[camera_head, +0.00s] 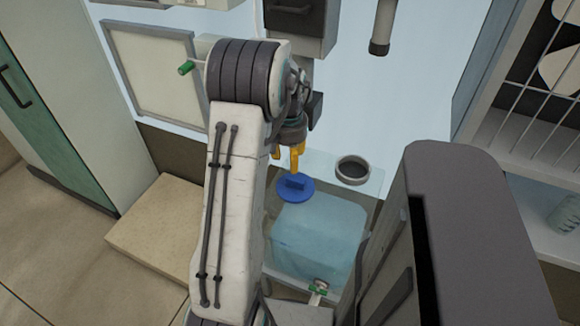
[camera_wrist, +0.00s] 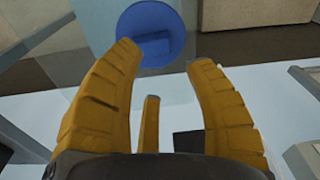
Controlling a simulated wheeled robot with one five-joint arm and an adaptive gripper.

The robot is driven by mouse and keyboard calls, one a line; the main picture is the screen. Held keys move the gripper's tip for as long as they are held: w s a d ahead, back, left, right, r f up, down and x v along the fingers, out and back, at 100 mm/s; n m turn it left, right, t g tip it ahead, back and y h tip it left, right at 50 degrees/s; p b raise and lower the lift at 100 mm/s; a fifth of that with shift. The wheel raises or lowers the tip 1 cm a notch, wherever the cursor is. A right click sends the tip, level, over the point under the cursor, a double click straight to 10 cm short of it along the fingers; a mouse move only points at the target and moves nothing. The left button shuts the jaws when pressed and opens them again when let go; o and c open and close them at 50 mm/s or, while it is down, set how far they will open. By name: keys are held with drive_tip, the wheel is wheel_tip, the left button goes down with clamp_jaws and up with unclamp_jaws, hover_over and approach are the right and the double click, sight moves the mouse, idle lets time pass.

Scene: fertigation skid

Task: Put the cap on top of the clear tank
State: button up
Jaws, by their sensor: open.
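The blue cap (camera_head: 296,188), a round disc with a raised grip bar, appears at the upper left part of the clear tank (camera_head: 318,240). I cannot tell whether it rests on the tank or is just above it. The tank is see-through, with pale blue liquid inside. My gripper (camera_head: 287,160) is open and empty, just above the cap. In the wrist view the cap (camera_wrist: 150,32) lies beyond the spread yellow fingers (camera_wrist: 162,58), apart from them.
A beige slab (camera_head: 155,225) lies on the floor at left, near a green-fronted cabinet (camera_head: 45,125). A grey pipe (camera_head: 382,28) hangs above the tank's far side. A wire rack (camera_head: 540,125) stands at right. A small valve (camera_head: 318,290) is on the tank's near side.

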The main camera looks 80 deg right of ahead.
drive_tip(key=shift+a+r, duration=0.1)
drive_tip(key=shift+r, duration=0.7)
drive_tip(key=w+a+r+n+t, duration=0.1)
drive_tip(key=w+a+r+n, duration=0.3)
drive_tip(key=w+a, duration=0.7)
drive_tip(key=w+a+r+n, duration=0.5)
drive_tip(key=w+a, duration=0.3)
drive_tip(key=w, duration=0.4)
drive_tip(key=s+a+n, duration=0.1)
drive_tip(key=a+n, duration=0.2)
drive_tip(key=a, duration=0.5)
drive_tip(key=s+a+n+t, duration=0.1)
drive_tip(key=a+n, duration=0.2)
drive_tip(key=a, duration=0.6)
drive_tip(key=s+a+n+t+y, duration=0.1)
drive_tip(key=a+n, duration=0.3)
drive_tip(key=a, duration=0.4)
drive_tip(key=shift+s+a+r, duration=0.2)
drive_tip(key=shift+s+a, duration=0.05)
drive_tip(key=shift+a, duration=0.15)
drive_tip(key=shift+r, duration=0.1)
